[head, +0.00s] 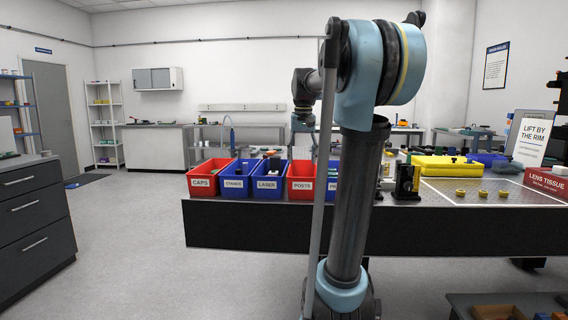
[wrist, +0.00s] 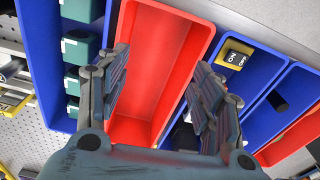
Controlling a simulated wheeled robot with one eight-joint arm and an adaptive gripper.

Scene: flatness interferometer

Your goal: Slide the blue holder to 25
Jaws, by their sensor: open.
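I cannot clearly make out the blue holder or a scale marked 25 in either view. A blue item (head: 487,158) sits behind the yellow case at the right of the bench in the head view, but I cannot tell what it is. My gripper (wrist: 158,68) is open with nothing between its fingers, above a red bin (wrist: 178,45) that looks empty in the wrist view.
Labelled red and blue bins line the bench's left end, including the CAPS bin (head: 203,183) and LASER bin (head: 267,186). Right of my arm stand a black device (head: 405,182), a yellow case (head: 445,166) and a perforated plate (head: 450,194). The floor at left is clear.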

